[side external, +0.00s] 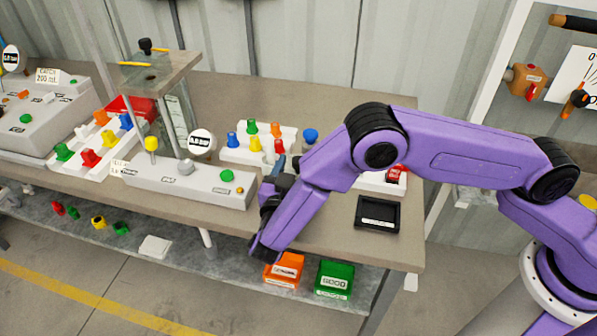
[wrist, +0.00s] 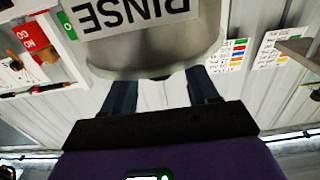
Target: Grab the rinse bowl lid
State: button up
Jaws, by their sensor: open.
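A grey metal vessel with a white label reading RINSE (wrist: 150,45), upside down in the picture, fills the top middle of the wrist view. I cannot tell whether its lower rounded edge is the bowl or its lid. My gripper (wrist: 160,82) is open, with its two dark blue fingers spread below the vessel and their tips partly hidden by it. I cannot tell whether they touch it. In the side view my gripper (side external: 286,164) is over the table near its front edge, partly hidden by my purple arm. I cannot make out the rinse bowl there.
A white rack with coloured pegs (side external: 257,145) stands behind my gripper. A grey pump unit (side external: 185,183) is at its left. A black tray (side external: 377,213) lies at the right. Orange (side external: 284,269) and green (side external: 334,279) bins sit on the lower shelf.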

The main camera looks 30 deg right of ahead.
jog(key=shift+x, duration=1.15)
grip_shut()
jog(key=shift+r, duration=0.15)
